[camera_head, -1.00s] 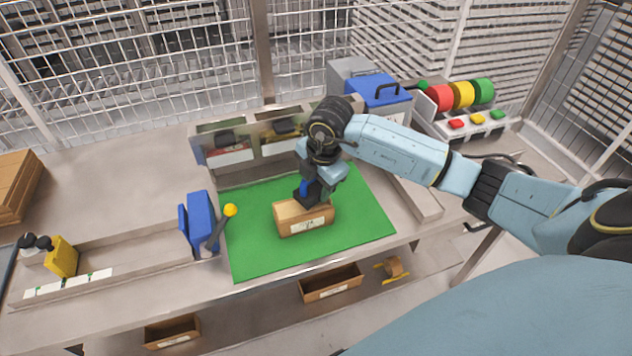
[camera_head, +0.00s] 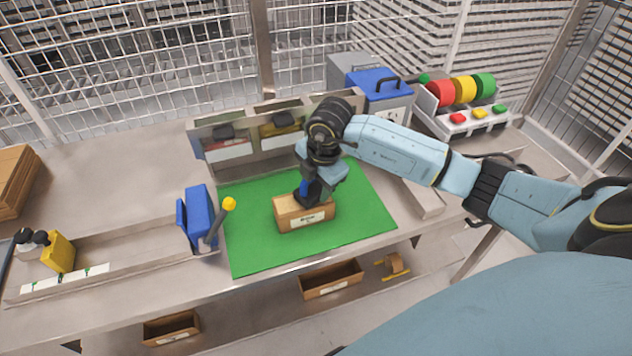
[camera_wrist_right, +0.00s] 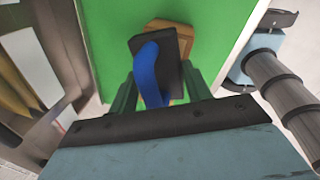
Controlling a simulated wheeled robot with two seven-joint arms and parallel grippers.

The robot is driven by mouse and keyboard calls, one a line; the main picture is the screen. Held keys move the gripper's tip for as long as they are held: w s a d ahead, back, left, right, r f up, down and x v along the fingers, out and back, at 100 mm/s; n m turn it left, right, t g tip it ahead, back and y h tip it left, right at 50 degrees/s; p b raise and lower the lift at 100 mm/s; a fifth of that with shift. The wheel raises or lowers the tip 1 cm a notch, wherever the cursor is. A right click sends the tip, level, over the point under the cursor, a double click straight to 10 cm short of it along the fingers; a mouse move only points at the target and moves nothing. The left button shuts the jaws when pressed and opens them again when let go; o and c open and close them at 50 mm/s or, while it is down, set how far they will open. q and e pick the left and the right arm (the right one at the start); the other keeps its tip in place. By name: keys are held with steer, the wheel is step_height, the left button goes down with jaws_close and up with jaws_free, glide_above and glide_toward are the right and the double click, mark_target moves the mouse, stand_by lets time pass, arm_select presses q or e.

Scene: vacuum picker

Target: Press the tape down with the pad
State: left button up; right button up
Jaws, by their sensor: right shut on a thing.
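A small cardboard box (camera_head: 306,217) with a white label on its front sits on the green mat (camera_head: 262,245). My right gripper (camera_head: 311,181) is shut on a dark pad with a blue handle (camera_head: 302,188), right over the box top. In the right wrist view the blue handle (camera_wrist_right: 150,72) stands between the fingers, and the dark pad (camera_wrist_right: 172,62) covers much of the box (camera_wrist_right: 180,28). The pad appears to rest on the box top. The tape on the box is hidden or too small to make out. My left gripper is not in view.
A blue holder (camera_head: 199,217) with a yellow-knobbed lever stands at the mat's left edge. Bins (camera_head: 225,146) line the back. Coloured rolls (camera_head: 463,91) and a blue-lidded case (camera_head: 379,88) are at back right. Open boxes (camera_head: 331,279) lie on the shelf below.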

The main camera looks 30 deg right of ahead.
steer(key=shift+f+b, duration=0.3)
steer(key=shift+f, duration=0.1)
stand_by(0.5)
step_height(320, 180, up, 5)
steer(key=p, duration=0.4)
steer(key=shift+f, duration=0.15)
steer(key=r+p, duration=0.2)
steer(key=p, duration=0.2)
glide_above(292, 204)
steer(key=shift+f+b, duration=1.5)
steer(key=shift+f, duration=0.35)
steer(key=shift+f, duration=0.1)
